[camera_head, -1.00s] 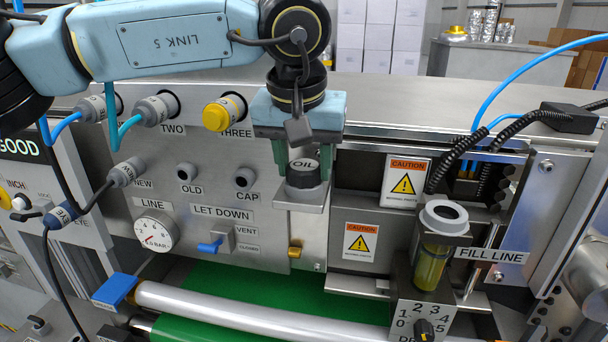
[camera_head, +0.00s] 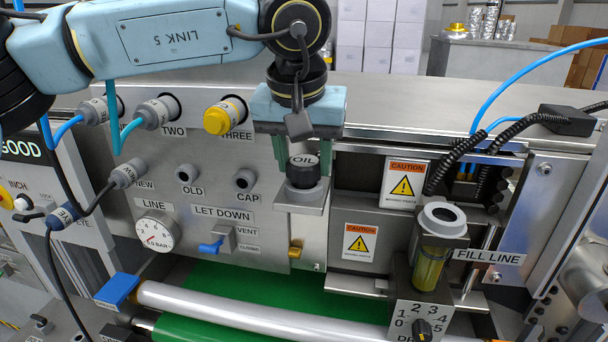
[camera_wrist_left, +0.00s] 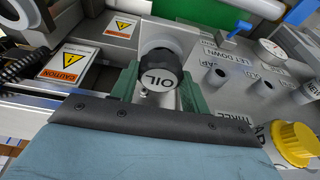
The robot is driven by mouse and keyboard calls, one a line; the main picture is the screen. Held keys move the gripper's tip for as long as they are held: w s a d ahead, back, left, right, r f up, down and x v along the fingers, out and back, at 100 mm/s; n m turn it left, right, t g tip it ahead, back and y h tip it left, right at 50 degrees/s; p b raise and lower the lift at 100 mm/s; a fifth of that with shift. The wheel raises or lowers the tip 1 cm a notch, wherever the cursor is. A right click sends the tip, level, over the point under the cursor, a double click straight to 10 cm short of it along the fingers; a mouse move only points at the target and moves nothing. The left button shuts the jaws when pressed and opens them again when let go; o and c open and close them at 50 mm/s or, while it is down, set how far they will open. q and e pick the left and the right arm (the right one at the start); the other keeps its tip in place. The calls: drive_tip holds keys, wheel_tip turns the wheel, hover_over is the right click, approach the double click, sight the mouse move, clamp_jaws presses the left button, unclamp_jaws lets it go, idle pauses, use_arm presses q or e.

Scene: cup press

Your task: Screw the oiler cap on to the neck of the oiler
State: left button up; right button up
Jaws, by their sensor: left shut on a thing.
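The oiler cap (camera_head: 304,174) is black with a grey top marked OIL. It is upright at a small metal shelf (camera_head: 312,205) on the machine front. My left gripper (camera_head: 303,165) reaches down from above, its green fingers on either side of the cap, shut on it. The cap also shows between the fingers in the left wrist view (camera_wrist_left: 160,72). Whether its base touches the shelf is hard to tell. The oiler (camera_head: 430,265) stands to the right, a yellowish glass body under a grey collar with an open round neck (camera_head: 443,215). My right gripper is not in view.
Two caution signs (camera_head: 404,184) are between the cap and the oiler. Black coiled cables (camera_head: 460,150) and a blue hose pass behind the oiler. The FILL LINE label (camera_head: 490,254) is beside it, and a numbered dial (camera_head: 423,328) is below. A pale roller (camera_head: 250,310) runs along the front.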

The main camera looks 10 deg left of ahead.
sight(304, 162)
use_arm(q)
drive_tip(key=shift+r, duration=0.1)
drive_tip(key=shift+r+p, duration=0.95)
drive_tip(key=shift+r, duration=0.1)
drive_tip(key=shift+r+p, duration=0.3)
wheel_tip(304, 162, up, 4)
drive_tip(key=p, duration=0.3)
drive_tip(key=shift+r+p, duration=0.2)
drive_tip(key=shift+p, duration=0.15)
drive_tip(key=s+d+f+p, duration=0.1)
drive_tip(key=d+p, duration=0.4)
drive_tip(key=d, duration=1.5)
drive_tip(key=shift+s+d+f, duration=0.25)
drive_tip(key=shift+s+f, duration=0.05)
drive_tip(key=shift+s, duration=0.05)
drive_tip(key=shift+f, duration=0.1)
drive_tip(key=shift+f+b, duration=1.85)
drive_tip(key=shift+f, duration=0.95)
